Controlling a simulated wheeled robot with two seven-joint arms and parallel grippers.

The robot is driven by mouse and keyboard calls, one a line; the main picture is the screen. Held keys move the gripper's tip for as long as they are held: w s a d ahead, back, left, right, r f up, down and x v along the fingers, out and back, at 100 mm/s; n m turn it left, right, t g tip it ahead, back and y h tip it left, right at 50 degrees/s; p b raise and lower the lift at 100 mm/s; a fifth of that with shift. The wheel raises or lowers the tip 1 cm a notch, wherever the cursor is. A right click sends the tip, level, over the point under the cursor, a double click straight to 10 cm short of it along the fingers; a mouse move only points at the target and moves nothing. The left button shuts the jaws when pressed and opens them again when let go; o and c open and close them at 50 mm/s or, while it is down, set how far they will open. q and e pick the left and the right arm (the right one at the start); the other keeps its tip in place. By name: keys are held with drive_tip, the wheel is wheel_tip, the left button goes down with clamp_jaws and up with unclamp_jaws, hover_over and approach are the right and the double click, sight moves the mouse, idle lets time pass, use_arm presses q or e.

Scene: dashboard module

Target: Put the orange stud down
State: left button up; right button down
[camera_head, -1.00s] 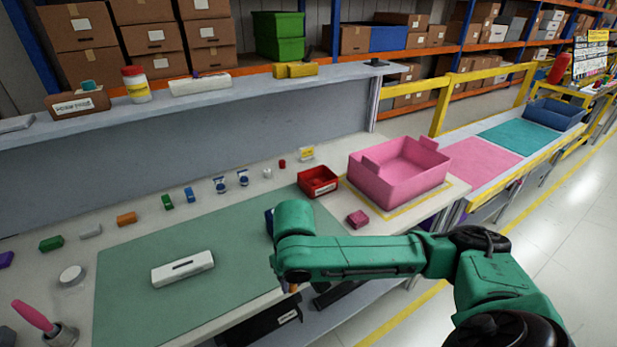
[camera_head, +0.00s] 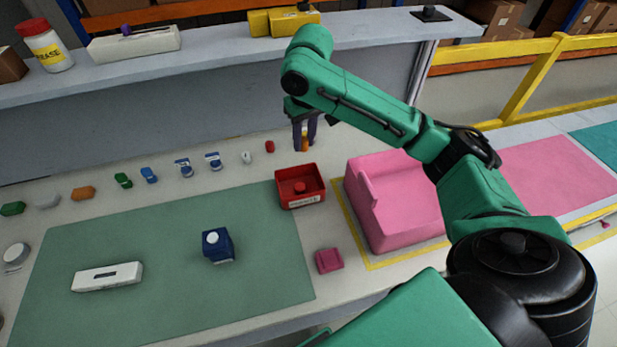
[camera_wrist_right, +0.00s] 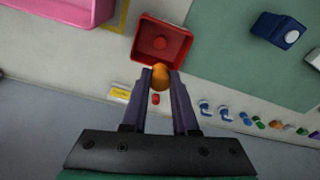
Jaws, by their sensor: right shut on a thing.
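My right gripper (camera_head: 304,136) points down near the back of the bench, behind the red tray (camera_head: 281,201). Its dark fingers are shut on the orange stud (camera_head: 304,144), which also shows between the fingertips in the right wrist view (camera_wrist_right: 160,77). In that view the stud overlaps the near rim of the red tray (camera_wrist_right: 141,42). I cannot tell its exact height above the bench. A red round part (camera_head: 300,187) lies inside the tray. My left gripper is not in view.
A pink bin (camera_head: 395,215) stands right of the tray, with a small pink block (camera_head: 328,260) in front. A blue block (camera_head: 217,246) and a white module (camera_head: 107,277) lie on the green mat (camera_head: 160,300). Several small parts line the back, including a red one (camera_head: 269,146).

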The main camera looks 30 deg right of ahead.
hover_over(303, 189)
drive_tip(key=s+a, duration=0.2)
wheel_tip(303, 189, down, 5)
drive_tip(key=f, duration=0.4)
drive_tip(key=f+p, duration=0.1)
drive_tip(key=f, duration=0.2)
drive_tip(key=f+p, duration=0.1)
drive_tip(key=f, duration=0.3)
drive_tip(key=shift+d+f, duration=0.35)
drive_tip(key=shift+d, duration=0.05)
drive_tip(key=shift+f, duration=0.5)
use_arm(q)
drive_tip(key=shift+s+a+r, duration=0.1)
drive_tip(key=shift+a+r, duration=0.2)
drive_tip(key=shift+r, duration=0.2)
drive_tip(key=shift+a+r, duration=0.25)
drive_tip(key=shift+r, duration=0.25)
use_arm(e)
drive_tip(key=shift+f, duration=0.1)
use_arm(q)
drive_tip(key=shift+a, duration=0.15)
use_arm(e)
drive_tip(key=shift+f, duration=0.2)
drive_tip(key=c, duration=0.7)
unclamp_jaws()
